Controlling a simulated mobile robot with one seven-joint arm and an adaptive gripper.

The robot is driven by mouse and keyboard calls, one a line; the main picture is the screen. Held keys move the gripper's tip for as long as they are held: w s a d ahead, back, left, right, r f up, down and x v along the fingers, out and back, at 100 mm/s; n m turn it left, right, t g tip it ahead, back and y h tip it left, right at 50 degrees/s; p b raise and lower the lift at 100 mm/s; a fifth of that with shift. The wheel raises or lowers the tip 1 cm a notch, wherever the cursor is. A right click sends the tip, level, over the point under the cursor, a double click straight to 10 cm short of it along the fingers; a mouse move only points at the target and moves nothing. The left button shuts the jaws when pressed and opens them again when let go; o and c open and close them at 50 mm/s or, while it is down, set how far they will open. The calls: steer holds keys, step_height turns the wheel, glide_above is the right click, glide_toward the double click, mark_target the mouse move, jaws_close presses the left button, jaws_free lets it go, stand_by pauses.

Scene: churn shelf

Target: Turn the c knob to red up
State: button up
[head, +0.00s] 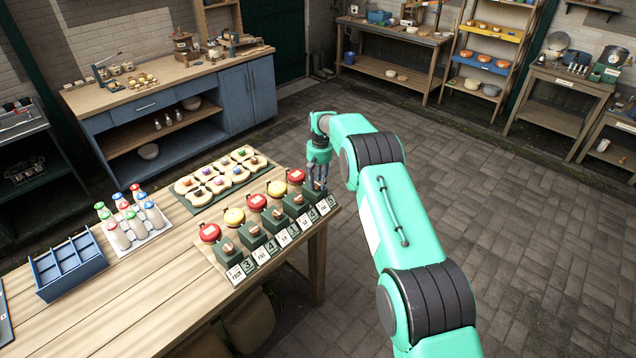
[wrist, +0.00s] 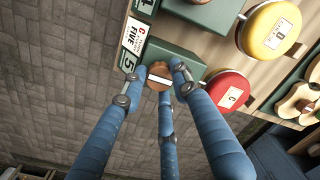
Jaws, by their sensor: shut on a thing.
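In the wrist view a round wooden knob (wrist: 160,76) with a white bar across its face sits on a dark green block (wrist: 177,57). The red disc marked C (wrist: 229,91) is beside this block. A card (wrist: 137,41) reading C and FIVE, with a 5 plate beside it, is at the block's front. My gripper (wrist: 160,80) has its three blue fingers around the knob, shut on it. In the head view my gripper (head: 318,165) reaches down at the right end of the row, beside the rightmost red disc (head: 296,175), and hides the knob.
A yellow disc marked D (wrist: 270,28) is the neighbour. More green blocks with knobs, number cards and red or yellow discs (head: 209,232) run left along the table edge. A tray of bread-shaped pieces (head: 188,185), capped bottles (head: 118,238) and a blue divided box (head: 68,264) stand behind and left.

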mark_target(319, 183)
steer(key=shift+w+r, duration=0.1)
steer(key=o, duration=1.1)
steer(key=shift+o, duration=0.2)
step_height(319, 183, up, 12)
steer(key=shift+d, duration=0.25)
